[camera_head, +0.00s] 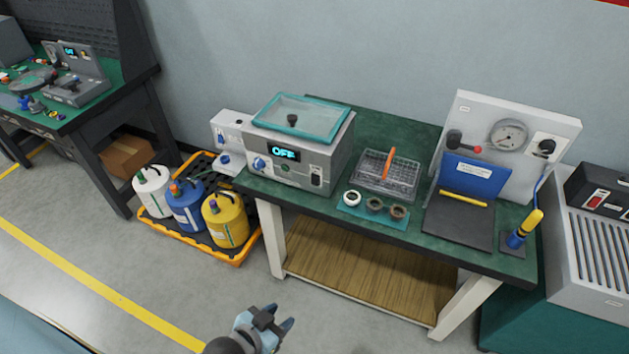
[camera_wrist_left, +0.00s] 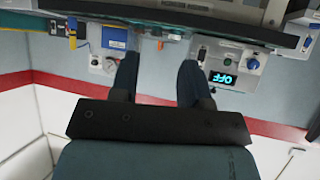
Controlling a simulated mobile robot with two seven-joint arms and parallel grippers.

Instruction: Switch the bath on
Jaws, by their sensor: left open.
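The bath (camera_head: 300,150) is a grey box with a teal-rimmed clear lid (camera_head: 300,117) on the green bench. Its front display (camera_head: 284,150) reads OFF. A blue knob (camera_head: 259,164) is left of the display, and a dark switch (camera_head: 316,177) is at the front's right. The wrist view is upside down; it shows the OFF display (camera_wrist_left: 222,78), the knob (camera_wrist_left: 253,63) and the switch (camera_wrist_left: 202,53). My left gripper (camera_head: 276,318) is open and empty, in front of the bench and well short of the bath. My right gripper is out of view.
A clear rack (camera_head: 387,170) with an orange item, small rings on a teal mat (camera_head: 372,216) and a gauge panel (camera_head: 515,115) stand right of the bath. Several jugs stand in an orange tray (camera_head: 236,258) on the floor. Floor before the bench is clear.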

